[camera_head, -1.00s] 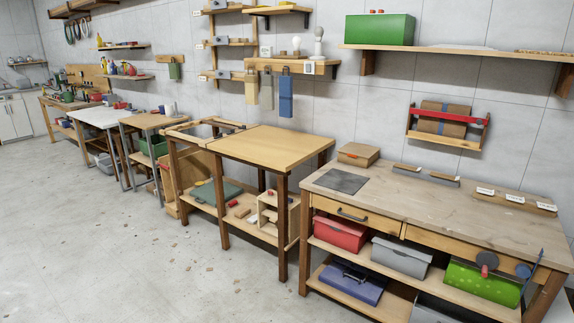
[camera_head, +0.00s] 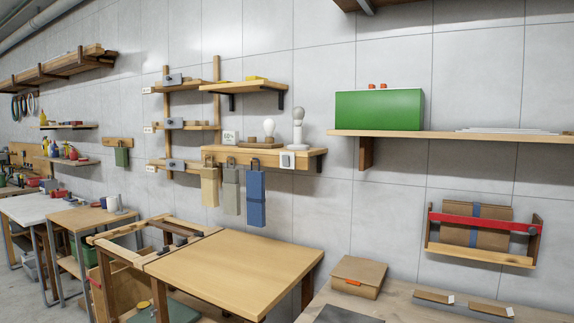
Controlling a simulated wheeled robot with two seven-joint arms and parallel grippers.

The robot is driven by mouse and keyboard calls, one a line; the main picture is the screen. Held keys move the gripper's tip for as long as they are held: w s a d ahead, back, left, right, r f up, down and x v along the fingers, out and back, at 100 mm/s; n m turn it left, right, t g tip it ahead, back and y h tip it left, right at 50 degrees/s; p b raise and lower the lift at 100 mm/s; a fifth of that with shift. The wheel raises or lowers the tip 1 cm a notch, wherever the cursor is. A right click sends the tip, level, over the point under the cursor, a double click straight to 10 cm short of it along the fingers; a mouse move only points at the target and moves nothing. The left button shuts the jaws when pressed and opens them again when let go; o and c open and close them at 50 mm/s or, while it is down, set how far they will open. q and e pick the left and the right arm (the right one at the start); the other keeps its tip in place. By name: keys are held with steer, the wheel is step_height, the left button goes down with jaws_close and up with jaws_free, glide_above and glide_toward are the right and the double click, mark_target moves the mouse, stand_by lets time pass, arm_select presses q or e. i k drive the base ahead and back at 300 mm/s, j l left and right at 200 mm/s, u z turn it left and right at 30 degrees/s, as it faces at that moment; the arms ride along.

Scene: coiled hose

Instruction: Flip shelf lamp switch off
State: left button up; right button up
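A wooden wall shelf (camera_head: 265,154) holds a small lamp with a round white bulb (camera_head: 269,127) on a wooden base. A taller pale lamp-like object with a rounded top (camera_head: 298,122) stands to its right. A small white plate that looks like a switch (camera_head: 287,161) is on the shelf's front edge, below the taller object. Its switch position is too small to tell. A small white box with a display (camera_head: 230,137) stands at the shelf's left end. Neither of my grippers is in view.
Beige, grey and blue bags (camera_head: 255,198) hang below the shelf. A wooden table with a bare top (camera_head: 235,270) stands underneath. A longer shelf (camera_head: 450,135) with a green box (camera_head: 379,110) is at right. A workbench (camera_head: 400,305) with a cardboard box (camera_head: 356,277) is at lower right.

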mark_target(286, 160)
steer(key=i+j, duration=0.2)
steer(key=j, duration=0.15)
steer(key=i+j, duration=0.15)
steer(key=j, duration=0.25)
steer(key=i+j, duration=0.2)
steer(key=j, duration=0.15)
steer(key=i+j+z, duration=0.1)
steer(key=j, duration=0.3)
steer(key=i+j, duration=0.45)
steer(key=j, duration=0.3)
steer(key=i+j, duration=0.15)
steer(key=j, duration=0.25)
